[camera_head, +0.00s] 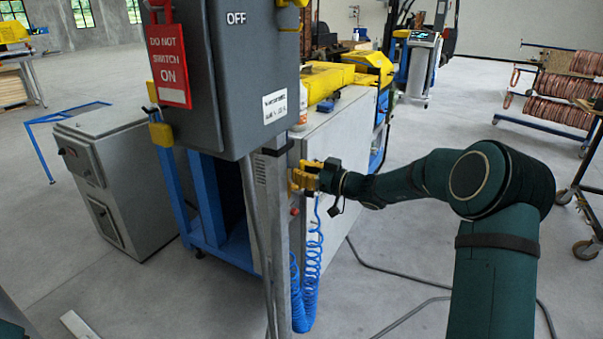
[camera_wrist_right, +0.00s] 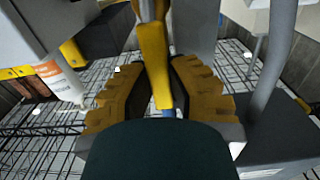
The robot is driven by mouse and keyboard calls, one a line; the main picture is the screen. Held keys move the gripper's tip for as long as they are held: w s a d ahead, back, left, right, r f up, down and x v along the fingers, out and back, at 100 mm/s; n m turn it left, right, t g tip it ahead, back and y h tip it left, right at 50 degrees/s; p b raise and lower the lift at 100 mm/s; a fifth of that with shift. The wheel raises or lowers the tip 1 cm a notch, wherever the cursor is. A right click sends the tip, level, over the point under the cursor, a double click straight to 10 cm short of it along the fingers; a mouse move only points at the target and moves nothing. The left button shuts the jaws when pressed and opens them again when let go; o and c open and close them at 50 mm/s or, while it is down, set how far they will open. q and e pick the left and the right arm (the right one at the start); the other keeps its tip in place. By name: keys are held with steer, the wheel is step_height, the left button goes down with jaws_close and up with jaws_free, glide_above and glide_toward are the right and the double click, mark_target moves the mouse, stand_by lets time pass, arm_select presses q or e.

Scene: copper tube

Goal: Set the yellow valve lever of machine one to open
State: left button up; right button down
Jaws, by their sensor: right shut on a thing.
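The yellow valve lever (camera_wrist_right: 153,60) shows in the wrist view as a narrow yellow bar running down between my right gripper's two ridged yellow fingers. My right gripper (camera_head: 303,175) is shut on it, beside the grey post below the grey switch box in the head view. The fingers (camera_wrist_right: 157,78) flank the lever on both sides in the wrist view. In the head view the lever cannot be told apart from the yellow fingers, and the valve body is mostly hidden. My left gripper is not in view.
The grey switch box (camera_head: 240,80) bears a red "do not switch on" sign (camera_head: 168,65). A coiled blue hose (camera_head: 312,250) hangs below my right gripper. A grey cabinet (camera_head: 125,185) stands at left. Racks of copper coils (camera_head: 560,100) stand at the far right. Dark cables cross the floor.

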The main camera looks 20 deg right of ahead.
steer(key=shift+a, duration=0.1)
steer(key=c, duration=0.9)
jaws_free()
steer(key=v, duration=1.2)
